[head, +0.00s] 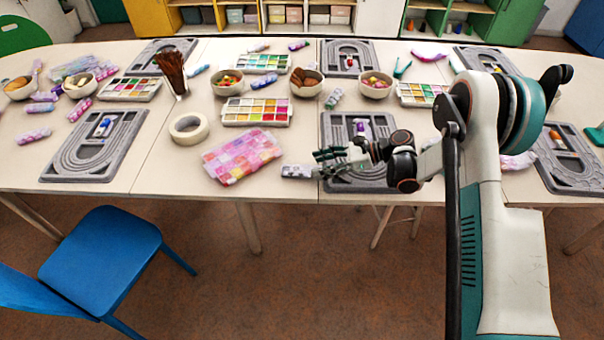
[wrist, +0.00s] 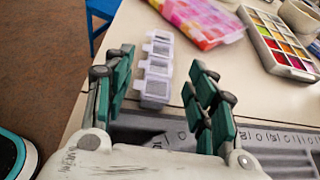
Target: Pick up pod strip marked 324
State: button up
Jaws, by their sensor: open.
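A pale strip of several lidded pods (wrist: 156,70) lies on the table near its front edge, and its lids look grey and translucent. It also shows in the head view (head: 297,171), just left of my gripper (head: 328,162). No number can be read on it. In the wrist view my gripper (wrist: 161,60) is open, with its green fingers apart on either side of the strip's line. The strip lies beyond and between the fingers, its near end closest to the palm. I cannot tell whether a finger touches it.
A grey bead board (head: 345,182) lies under my gripper. Other pod strips (head: 34,135) are scattered about. A blue chair (head: 100,262) stands in front of the table.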

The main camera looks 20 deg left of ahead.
aim_at(302, 169)
jog(key=b+x, duration=0.2)
jog(key=x, duration=0.2)
jog(key=shift+a+f, duration=0.15)
jog(key=shift+f, duration=0.1)
jog(key=shift+s+a+f, duration=0.1)
jog(key=shift+a, duration=0.35)
jog(key=shift+c, duration=0.6)
jog(key=c, duration=0.9)
